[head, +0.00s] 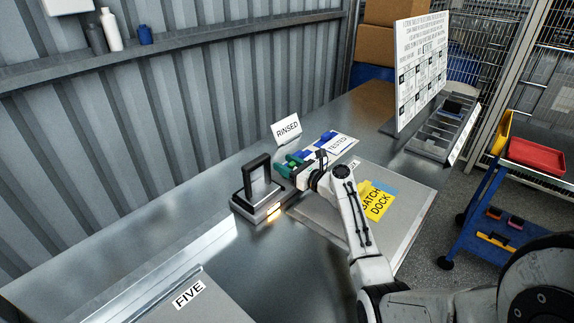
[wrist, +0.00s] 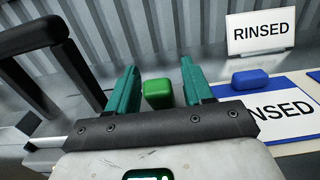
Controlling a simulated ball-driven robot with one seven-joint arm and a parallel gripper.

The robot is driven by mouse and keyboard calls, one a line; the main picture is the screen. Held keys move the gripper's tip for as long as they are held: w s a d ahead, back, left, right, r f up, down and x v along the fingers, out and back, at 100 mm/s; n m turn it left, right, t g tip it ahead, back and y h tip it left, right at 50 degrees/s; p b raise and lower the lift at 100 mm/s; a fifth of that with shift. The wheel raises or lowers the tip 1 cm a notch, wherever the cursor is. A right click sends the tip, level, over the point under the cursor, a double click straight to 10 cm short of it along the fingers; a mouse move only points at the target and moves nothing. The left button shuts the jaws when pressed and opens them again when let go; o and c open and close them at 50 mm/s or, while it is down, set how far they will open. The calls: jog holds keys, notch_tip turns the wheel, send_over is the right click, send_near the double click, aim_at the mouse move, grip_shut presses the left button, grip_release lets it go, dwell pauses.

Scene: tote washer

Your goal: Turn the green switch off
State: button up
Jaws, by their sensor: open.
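My gripper (head: 286,165) is over the metal bench, close to the right side of a grey device with a black upright frame (head: 258,164). In the wrist view its two teal fingers (wrist: 158,72) are apart. A green rounded block (wrist: 158,93) shows between and beyond them, and I cannot tell whether they touch it or whether it is the green switch. The device's black frame (wrist: 45,34) is at the left there. A glowing orange light (head: 273,211) is on the device's front. No clearly marked green switch shows in the head view, where my gripper hides part of that area.
A RINSED sign (head: 287,129) stands behind my gripper. A blue block (wrist: 250,77) lies on a blue and white RINSED mat (wrist: 285,104). A panel with a yellow BATCH DOCK label (head: 378,203) lies to the right.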

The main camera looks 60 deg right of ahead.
jog(key=shift+c, duration=0.4)
grip_shut()
